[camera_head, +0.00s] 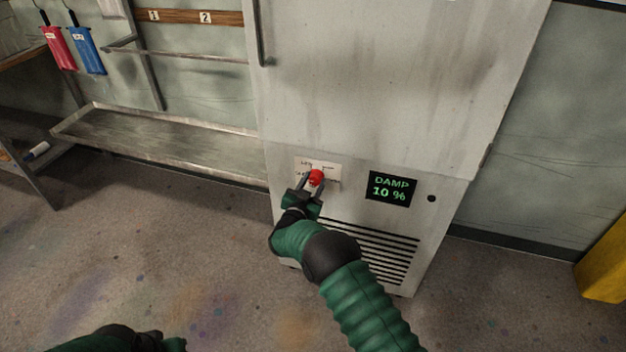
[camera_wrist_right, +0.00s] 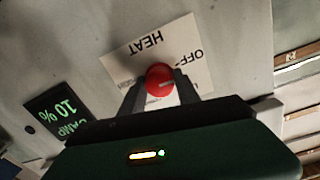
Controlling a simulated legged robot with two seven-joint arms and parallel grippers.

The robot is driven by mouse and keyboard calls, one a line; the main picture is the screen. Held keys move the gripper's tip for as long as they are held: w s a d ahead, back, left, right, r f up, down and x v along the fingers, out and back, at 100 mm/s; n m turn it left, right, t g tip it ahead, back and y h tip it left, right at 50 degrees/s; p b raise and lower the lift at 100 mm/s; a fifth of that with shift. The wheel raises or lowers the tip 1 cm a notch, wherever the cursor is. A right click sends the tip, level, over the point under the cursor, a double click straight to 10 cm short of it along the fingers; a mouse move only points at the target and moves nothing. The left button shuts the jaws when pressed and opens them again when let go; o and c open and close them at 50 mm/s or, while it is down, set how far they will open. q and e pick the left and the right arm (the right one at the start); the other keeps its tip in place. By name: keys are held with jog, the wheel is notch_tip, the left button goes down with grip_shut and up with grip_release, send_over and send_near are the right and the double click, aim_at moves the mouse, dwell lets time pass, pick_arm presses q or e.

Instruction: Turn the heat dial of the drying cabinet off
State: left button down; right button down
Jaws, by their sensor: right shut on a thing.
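The drying cabinet (camera_head: 380,80) is tall and pale grey. Its red heat dial (camera_head: 316,176) sits on a white label plate low on the front. In the right wrist view the dial (camera_wrist_right: 159,79) lies between my right gripper's fingers (camera_wrist_right: 160,84), one on each side, and the gripper is shut on it. Its short pale mark points right in that view. The label plate (camera_wrist_right: 128,62) reads HEAT and OFF, upside down there; other lettering is hidden. In the head view my right gripper (camera_head: 311,186) reaches up to the dial. My left arm shows only partly at the bottom left.
A dark display (camera_head: 391,189) right of the dial reads DAMP 10 %. Vent slots (camera_head: 375,255) lie below. A metal trough (camera_head: 170,140) stands left, with a red tag (camera_head: 58,48) and a blue tag (camera_head: 88,50) hanging beyond. A yellow object (camera_head: 605,262) is at right.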

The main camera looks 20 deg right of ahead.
jog(key=shift+f+n+p, duration=0.15)
jog(key=shift+n+p, duration=0.2)
jog(key=shift+n, duration=1.15)
jog(key=c, duration=1.3)
grip_release()
jog(key=o, duration=0.4)
